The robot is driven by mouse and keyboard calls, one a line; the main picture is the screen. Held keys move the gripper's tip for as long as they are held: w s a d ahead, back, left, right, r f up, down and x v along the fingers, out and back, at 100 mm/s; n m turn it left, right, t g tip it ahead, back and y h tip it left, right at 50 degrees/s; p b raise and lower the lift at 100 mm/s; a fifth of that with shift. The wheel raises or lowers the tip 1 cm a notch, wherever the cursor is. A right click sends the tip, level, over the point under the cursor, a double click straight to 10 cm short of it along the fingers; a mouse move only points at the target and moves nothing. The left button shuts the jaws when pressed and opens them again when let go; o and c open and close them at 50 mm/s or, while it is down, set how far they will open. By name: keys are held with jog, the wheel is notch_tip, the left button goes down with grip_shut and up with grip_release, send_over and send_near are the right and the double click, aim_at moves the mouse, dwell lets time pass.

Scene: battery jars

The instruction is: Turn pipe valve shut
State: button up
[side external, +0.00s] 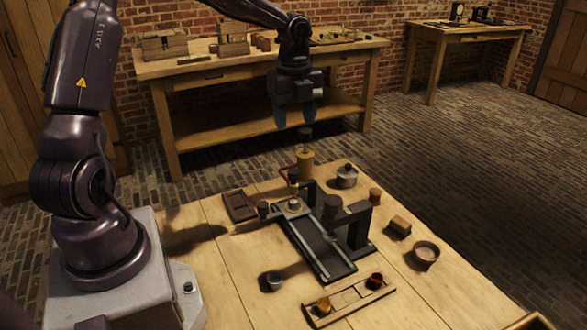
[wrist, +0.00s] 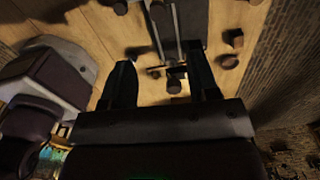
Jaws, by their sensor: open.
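My gripper (side external: 296,115) is open and empty, pointing down above the far edge of the worktable. Just below it in the side view stands a brass fitting (side external: 305,161) with a dark round top and a reddish pipe (side external: 287,173) at its side. This looks like the pipe valve, but its handle is hard to make out. The fingertips appear above its dark top and apart from it. In the wrist view, my two fingers (wrist: 160,60) are spread wide, and a dark round knob (wrist: 175,72) shows between them, nearer the right finger. Whether the valve is turned cannot be told.
A dark frame with a sloping channel (side external: 325,250) stands in the middle of the table. Around it are a lidded pot (side external: 347,176), a brown tray (side external: 240,205), a wooden block (side external: 399,226), a round bowl (side external: 426,252) and a slotted wooden rack (side external: 348,301).

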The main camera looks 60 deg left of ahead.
aim_at(293, 171)
jog(key=shift+m, duration=0.8)
notch_tip(293, 171, down, 13)
jog(key=shift+s, duration=0.1)
jog(key=c, duration=0.9)
